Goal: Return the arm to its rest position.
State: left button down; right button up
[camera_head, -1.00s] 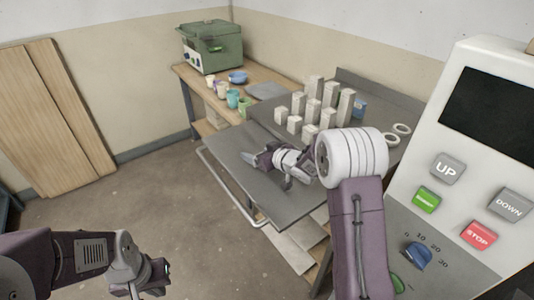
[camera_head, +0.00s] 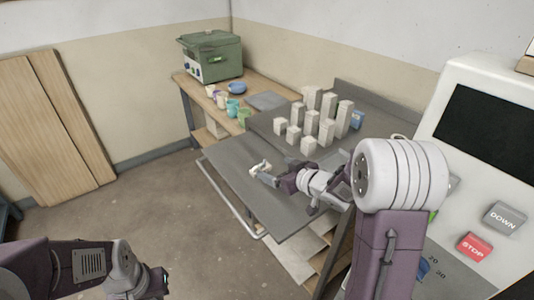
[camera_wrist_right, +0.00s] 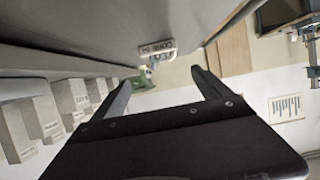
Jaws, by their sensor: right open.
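My right arm reaches over the grey table (camera_head: 240,200) from the right in the head view. Its gripper (camera_head: 266,177) points left above the table, near the table's front part. In the right wrist view the two dark fingers (camera_wrist_right: 163,90) are spread apart with nothing held between them. A small whitish piece (camera_head: 260,167) shows just beyond the fingertips in the head view. A small labelled piece (camera_wrist_right: 158,48) shows ahead of the fingers in the wrist view. My left gripper (camera_head: 156,284) is low at the left, over the floor; its fingers are too unclear to judge.
Several pale upright blocks (camera_head: 326,128) stand behind my right gripper, with a blue box (camera_head: 357,119) beside them. A wooden bench (camera_head: 262,84) holds cups and a green machine (camera_head: 212,55). A control panel (camera_head: 480,165) stands close at right. Floor (camera_head: 130,215) at left is clear.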

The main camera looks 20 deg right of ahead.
jog(key=shift+r, duration=0.1)
jog(key=a+r+p, duration=0.7)
jog(key=r, duration=0.2)
jog(key=s+d+f+m+g+h, duration=0.1)
jog(key=s+f+g, duration=0.1)
jog(key=s, duration=0.2)
jog(key=s+d+f+m+g+h+p, duration=0.1)
jog(key=s+d+f+g+h, duration=0.1)
jog(key=s+f, duration=0.1)
jog(key=s+d+f+m+g+h, duration=0.1)
jog(key=s+f+g, duration=0.1)
jog(key=s, duration=0.3)
jog(key=shift+s+d+f+m+p, duration=0.2)
jog(key=shift+f+m+p, duration=0.1)
jog(key=shift+f, duration=0.1)
jog(key=s+f+g, duration=0.5)
jog(key=s, duration=0.6)
jog(key=shift+s+m+g, duration=0.3)
jog(key=shift+s, duration=0.1)
jog(key=shift+d, duration=0.15)
